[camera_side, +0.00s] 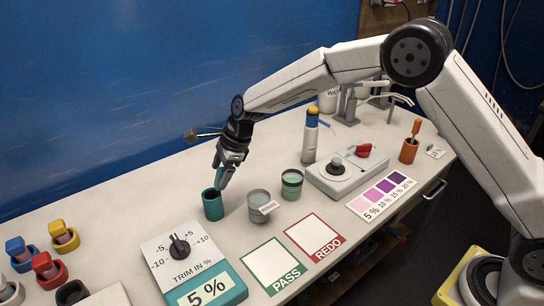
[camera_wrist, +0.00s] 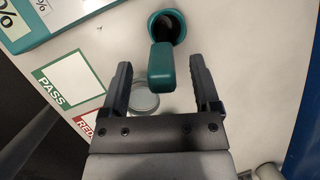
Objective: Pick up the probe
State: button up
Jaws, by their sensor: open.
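The probe (camera_side: 220,175) has a teal handle and stands in a teal holder cup (camera_side: 212,206) on the bench. In the wrist view the probe's handle (camera_wrist: 161,66) points up toward the camera, with the dark mouth of the holder cup (camera_wrist: 180,20) behind it. My gripper (camera_side: 224,172) is over the holder, pointing down, with its fingers at the handle. In the wrist view my gripper (camera_wrist: 160,68) is open, one finger on each side of the handle, with gaps visible. The probe's lower end is hidden inside the holder.
Two beakers (camera_side: 259,206) (camera_side: 291,184) stand close right of the holder. A teal trim dial box (camera_side: 190,262) is in front. PASS (camera_side: 273,265) and REDO (camera_side: 315,236) squares lie nearby. A stirrer plate (camera_side: 345,174) and bottle (camera_side: 310,140) stand farther right.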

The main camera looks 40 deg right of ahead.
aim_at(215, 182)
jog(key=shift+x, duration=1.8)
jog(key=shift+r, duration=0.1)
jog(key=shift+w, duration=0.1)
grip_shut()
